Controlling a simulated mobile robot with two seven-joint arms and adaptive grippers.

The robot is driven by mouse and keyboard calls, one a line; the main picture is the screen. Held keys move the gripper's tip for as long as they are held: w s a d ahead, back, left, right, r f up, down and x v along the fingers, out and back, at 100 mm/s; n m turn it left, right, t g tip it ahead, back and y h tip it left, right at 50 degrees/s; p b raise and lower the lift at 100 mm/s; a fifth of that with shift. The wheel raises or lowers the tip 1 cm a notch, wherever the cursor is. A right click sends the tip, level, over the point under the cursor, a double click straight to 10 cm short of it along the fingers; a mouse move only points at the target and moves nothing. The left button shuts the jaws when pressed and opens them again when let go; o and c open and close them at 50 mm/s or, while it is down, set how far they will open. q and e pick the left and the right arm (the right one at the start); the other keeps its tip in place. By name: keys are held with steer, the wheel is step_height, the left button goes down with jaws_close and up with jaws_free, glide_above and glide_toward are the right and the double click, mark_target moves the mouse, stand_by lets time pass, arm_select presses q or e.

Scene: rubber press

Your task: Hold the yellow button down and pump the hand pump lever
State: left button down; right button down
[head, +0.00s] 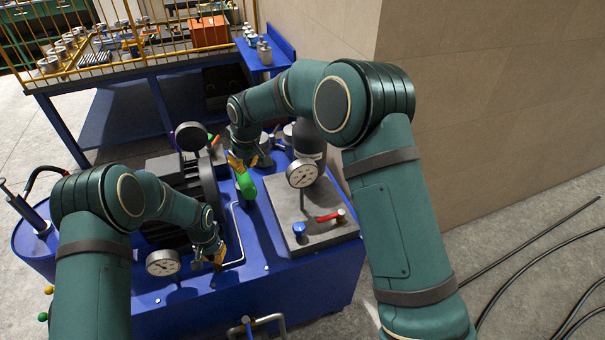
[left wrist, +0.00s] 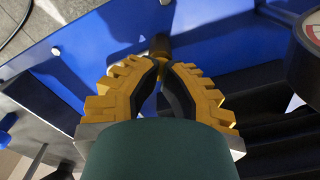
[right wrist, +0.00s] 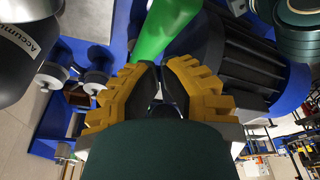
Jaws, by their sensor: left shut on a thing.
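My left gripper (head: 218,262) is low over the front of the blue machine, its fingers drawn together on a small brownish-yellow knob (left wrist: 160,45). The knob is shaded, so I cannot tell for certain that it is the yellow button. My right gripper (head: 240,162) is at the upper end of a thick green lever handle (head: 246,186). In the right wrist view the green handle (right wrist: 168,28) runs up from just behind the fingertips. The fingertips are close together, but I cannot tell whether they grip it.
A grey block (head: 312,222) on the machine carries a blue knob, a red lever and a dial gauge (head: 302,174). Another gauge (head: 163,263) is left of my left gripper. A ribbed dark motor (head: 175,180) stands between the arms. Yellow (head: 49,290) and green balls are at far left.

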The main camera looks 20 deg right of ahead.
stand_by(0.5)
steer(key=shift+s+d+f+x, duration=0.45)
steer(key=shift+s+d+x, duration=0.75)
steer(key=shift+x, duration=6.15)
steer(key=shift+w+a+r+v, duration=0.15)
steer(key=shift+w+a+v, duration=0.25)
steer(key=shift+v, duration=2.05)
steer(key=shift+w+a+r+v, duration=0.1)
steer(key=shift+w+a+v, duration=0.3)
steer(key=shift+v, duration=2.1)
steer(key=shift+w+a+r+v, duration=0.15)
steer(key=shift+w+a+v, duration=0.25)
steer(key=shift+v, duration=2.05)
steer(key=shift+f, duration=0.15)
